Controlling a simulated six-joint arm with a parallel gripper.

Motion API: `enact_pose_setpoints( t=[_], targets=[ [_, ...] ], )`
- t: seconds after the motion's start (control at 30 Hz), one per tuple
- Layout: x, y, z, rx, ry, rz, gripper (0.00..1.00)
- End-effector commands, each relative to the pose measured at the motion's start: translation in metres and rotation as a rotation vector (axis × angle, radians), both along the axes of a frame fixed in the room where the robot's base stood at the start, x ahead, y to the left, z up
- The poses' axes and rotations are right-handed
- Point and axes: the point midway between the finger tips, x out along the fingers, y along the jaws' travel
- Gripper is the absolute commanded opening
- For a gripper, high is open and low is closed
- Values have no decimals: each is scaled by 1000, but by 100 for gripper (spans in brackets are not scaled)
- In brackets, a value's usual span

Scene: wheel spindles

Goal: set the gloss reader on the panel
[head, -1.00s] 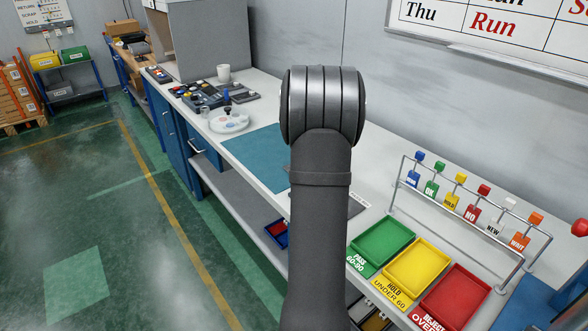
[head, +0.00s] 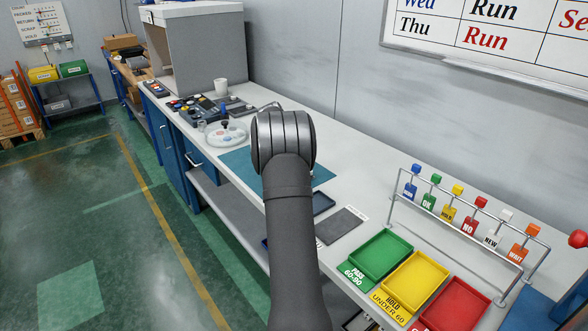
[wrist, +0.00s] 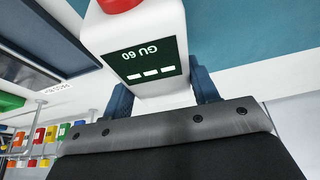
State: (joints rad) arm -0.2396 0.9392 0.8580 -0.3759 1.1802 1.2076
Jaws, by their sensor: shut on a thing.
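The gloss reader (wrist: 143,45) is a white block with a red button on top and a dark display reading "GU 60" with dashes. It shows in the wrist view, between the blue fingers of my gripper (wrist: 163,92), which is shut on it. In the head view my own arm hides gripper and reader. A dark, blue-edged flat panel (wrist: 48,32) lies to the reader's left in the wrist view, apart from it; in the head view it shows partly (head: 322,203) right of my arm. A dark grey plate (head: 342,226) lies beside it; I cannot tell which is the task's panel.
A teal mat (head: 237,164) lies partly behind my arm. Green (head: 380,254), yellow (head: 415,273) and red (head: 452,303) trays stand at the right, before a rail of coloured tags (head: 455,225). A white round dish (head: 226,133) and control boxes stand farther back.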

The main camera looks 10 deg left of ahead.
Motion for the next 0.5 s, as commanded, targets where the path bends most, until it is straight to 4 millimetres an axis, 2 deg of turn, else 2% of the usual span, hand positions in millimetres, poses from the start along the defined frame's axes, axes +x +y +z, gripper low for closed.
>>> enact_pose_setpoints(
  t=[0.13,0.5],
  targets=[
    [-1,0,-21,0,2,1,16],
    [0,0,-27,0,0,0,16]
  ],
)
